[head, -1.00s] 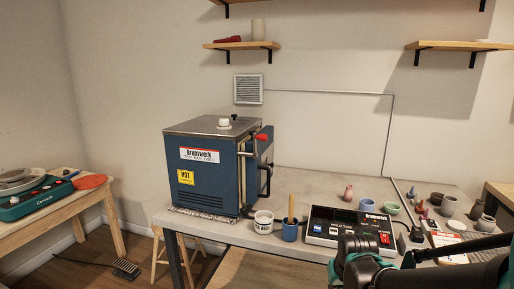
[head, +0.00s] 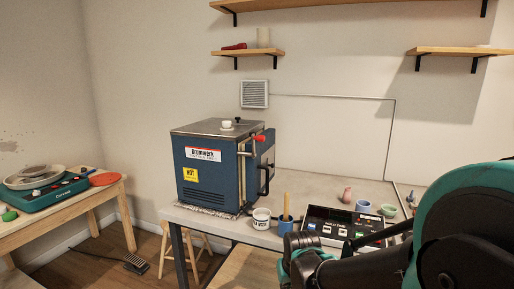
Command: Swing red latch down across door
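The red latch (head: 259,138) is a small lever with a red grip at the upper front edge of the blue kiln (head: 205,172). It sticks out sideways to the right, about level. The kiln door (head: 268,155) is on the kiln's right side, seen edge-on, with a black handle (head: 265,182); I cannot tell whether it is fully closed. My arm reaches in from the lower right. Its dark and teal end, my gripper (head: 300,264), is low in front of the bench, below and right of the latch and apart from it. Its fingers are not clear.
A white cup (head: 261,218) and a blue cup (head: 286,225) with a wooden tool stand before the door. Space right of the latch is clear.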

